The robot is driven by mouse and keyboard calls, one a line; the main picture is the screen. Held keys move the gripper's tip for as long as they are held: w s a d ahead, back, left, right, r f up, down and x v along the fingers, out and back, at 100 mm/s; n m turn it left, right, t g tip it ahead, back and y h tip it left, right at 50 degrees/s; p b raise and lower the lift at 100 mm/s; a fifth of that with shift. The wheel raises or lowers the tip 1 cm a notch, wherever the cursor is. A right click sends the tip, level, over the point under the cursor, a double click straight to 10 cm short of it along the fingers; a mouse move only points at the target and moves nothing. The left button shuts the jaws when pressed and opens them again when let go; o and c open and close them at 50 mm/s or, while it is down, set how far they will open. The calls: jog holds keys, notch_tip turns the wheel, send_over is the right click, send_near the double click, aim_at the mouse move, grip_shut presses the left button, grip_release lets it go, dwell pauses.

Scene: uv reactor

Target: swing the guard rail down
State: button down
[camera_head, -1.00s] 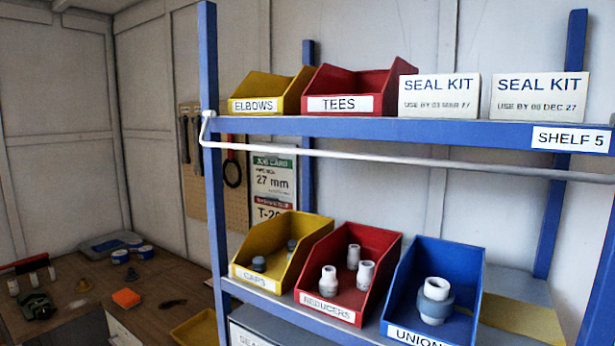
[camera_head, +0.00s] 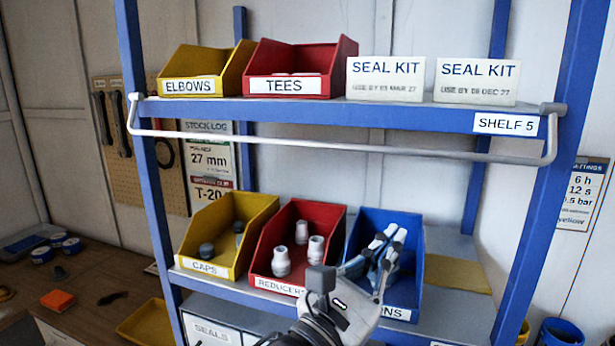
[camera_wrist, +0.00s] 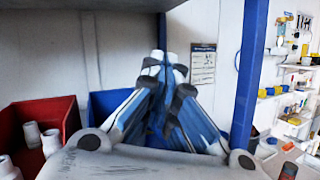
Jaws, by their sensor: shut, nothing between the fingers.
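The white guard rail (camera_head: 340,147) is a long bar with bent ends, held by pivots at the two front posts. It runs across just below the front edge of the upper shelf (camera_head: 310,114), marked SHELF 5. My gripper (camera_head: 393,235) is below the rail, toward its right half, in front of the blue bin (camera_head: 408,272). Its fingers are together and hold nothing. In the wrist view the closed fingertips (camera_wrist: 165,62) point up and forward. I cannot make out the rail in the wrist view.
A yellow elbows bin (camera_head: 205,68), a red tees bin (camera_head: 305,68) and two seal kit boxes (camera_head: 385,78) stand on the upper shelf. Yellow caps and red reducers bins (camera_head: 330,240) sit left of my gripper. A blue post (camera_head: 555,180) stands to the right.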

jog(key=a+r+n+t+y, duration=0.4)
jog(key=a+n+t+y, duration=0.3)
jog(key=a, duration=0.7)
jog(key=w+d+r+t+p, duration=0.1)
jog(key=w+d+r, duration=0.2)
jog(key=w+r, duration=0.45)
jog(key=s+a, duration=0.1)
jog(key=s, duration=0.1)
jog(key=shift+s+a+f+n+h, duration=0.2)
jog(key=shift+s+a+n+h, duration=0.1)
jog(key=shift+s+a, duration=0.1)
jog(key=shift+s, duration=0.1)
jog(key=shift+r+p, duration=0.1)
jog(key=shift+p, duration=0.2)
jog(key=shift+s+a+g+p, duration=0.1)
jog(key=shift+g+p, duration=0.2)
jog(key=shift+p, duration=0.2)
